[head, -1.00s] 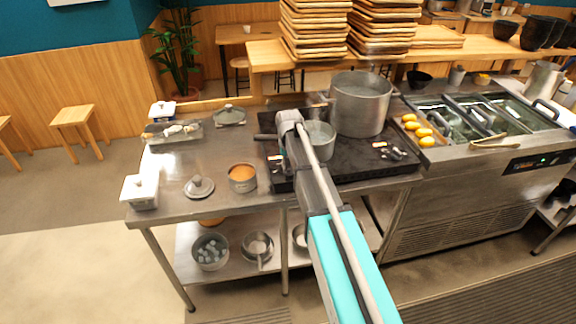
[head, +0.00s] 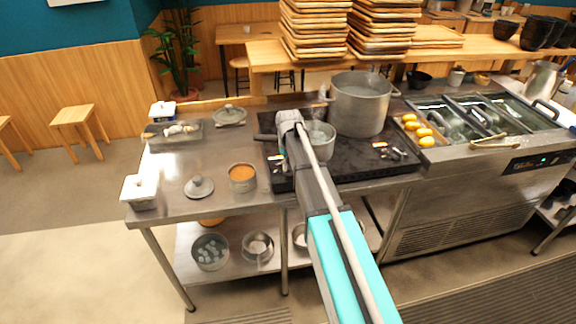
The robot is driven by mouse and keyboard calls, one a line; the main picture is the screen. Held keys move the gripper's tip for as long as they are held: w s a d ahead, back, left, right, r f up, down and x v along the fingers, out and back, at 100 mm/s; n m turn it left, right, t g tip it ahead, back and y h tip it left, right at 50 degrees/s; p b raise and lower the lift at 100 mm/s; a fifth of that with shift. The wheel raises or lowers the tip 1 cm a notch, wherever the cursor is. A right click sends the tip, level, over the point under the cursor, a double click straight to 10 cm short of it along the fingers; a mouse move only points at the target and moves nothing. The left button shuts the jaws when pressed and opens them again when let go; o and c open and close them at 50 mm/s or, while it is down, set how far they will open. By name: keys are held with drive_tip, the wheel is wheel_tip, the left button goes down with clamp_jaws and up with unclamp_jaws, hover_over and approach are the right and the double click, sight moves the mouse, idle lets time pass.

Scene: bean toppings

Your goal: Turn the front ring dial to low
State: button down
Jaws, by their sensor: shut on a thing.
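The black stove (head: 345,168) sits on the steel counter, with a small pot (head: 321,146) on its front ring and a large pot (head: 360,108) behind. My arm reaches over the stove's front left part. My gripper (head: 282,161) points down at the left control area, where a small red-and-white label (head: 272,157) shows. It is shut on the front ring dial, which is mostly hidden behind my gripper and arm. The dial's pointer and setting cannot be read. More controls (head: 388,150) show at the right of the stove.
A pot of orange beans (head: 242,178), a lid (head: 199,187) and a white lidded container (head: 139,191) stand left of the stove. A tray (head: 173,133) lies behind them. Several yellow items (head: 418,129) and the sink wells are to the right.

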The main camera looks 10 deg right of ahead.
drive_tip(key=c, duration=0.6)
unclamp_jaws()
drive_tip(key=shift+m, duration=0.5)
